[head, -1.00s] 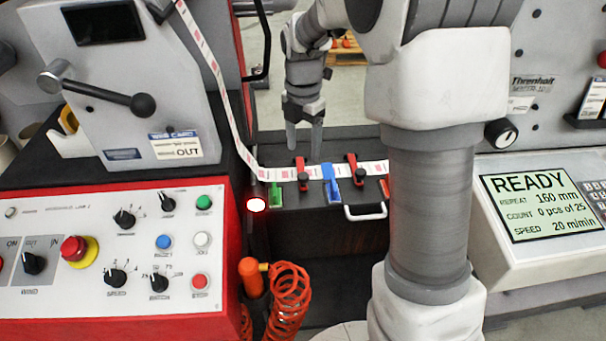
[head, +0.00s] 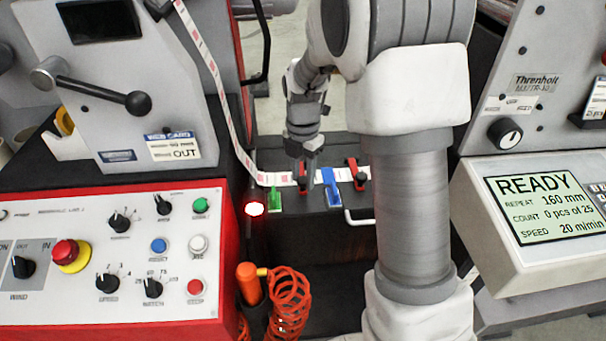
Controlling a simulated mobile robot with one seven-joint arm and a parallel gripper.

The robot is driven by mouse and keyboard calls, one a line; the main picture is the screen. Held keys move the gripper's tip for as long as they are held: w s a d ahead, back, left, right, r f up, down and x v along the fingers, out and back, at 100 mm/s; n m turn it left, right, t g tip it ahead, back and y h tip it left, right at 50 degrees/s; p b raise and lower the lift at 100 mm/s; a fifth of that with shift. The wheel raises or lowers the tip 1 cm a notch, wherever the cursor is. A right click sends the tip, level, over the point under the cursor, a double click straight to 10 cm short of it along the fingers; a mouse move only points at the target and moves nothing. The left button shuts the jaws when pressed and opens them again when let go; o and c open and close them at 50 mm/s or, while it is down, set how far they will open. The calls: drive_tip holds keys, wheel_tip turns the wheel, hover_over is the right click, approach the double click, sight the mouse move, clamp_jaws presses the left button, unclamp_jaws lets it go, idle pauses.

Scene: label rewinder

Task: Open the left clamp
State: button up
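The left clamp (head: 302,183) is a small red lever with a dark knob, lying across the label web (head: 283,178) on the dark splice table. The right clamp (head: 357,174), also red with a dark knob, lies across the web further right. The web is a white strip with red marks that comes down from the upper left.
A white handle (head: 359,219) is on the table's front. An orange coiled hose (head: 288,298) hangs in front.

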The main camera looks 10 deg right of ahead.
clamp_jaws()
idle(1.1)
